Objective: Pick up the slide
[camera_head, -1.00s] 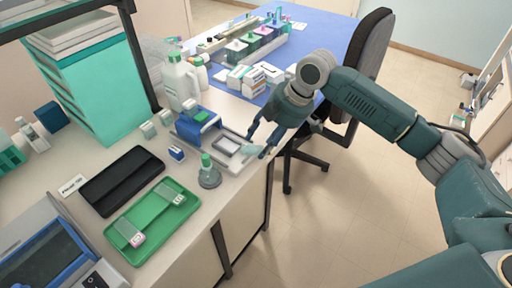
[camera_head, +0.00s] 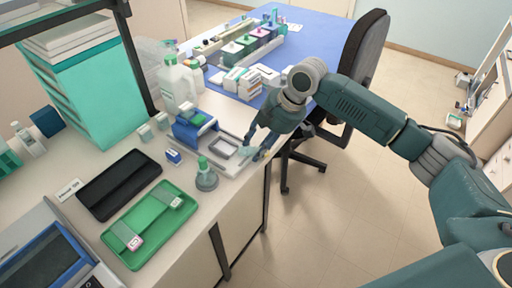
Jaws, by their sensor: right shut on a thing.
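My right gripper (camera_head: 252,148) is at the front right edge of the bench, beside the blue and white device with a flat plate. Its fingers are closed on a small pale, see-through piece, which looks like a slide (camera_head: 244,152). The piece is small and partly covered by the fingers, so its exact outline and whether it touches the device are hard to tell. Other slides lie in the green tray (camera_head: 122,255), one with a pink label (camera_head: 134,241) and one near the far end (camera_head: 177,202). My left gripper is out of view.
The blue and white device (camera_head: 192,131) stands just left of the gripper. A grey bottle with a green cap (camera_head: 206,178) is close in front. A black tray (camera_head: 118,184) lies farther left. White bottles (camera_head: 177,85) and boxes stand behind. A chair (camera_head: 359,70) is beyond the bench edge.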

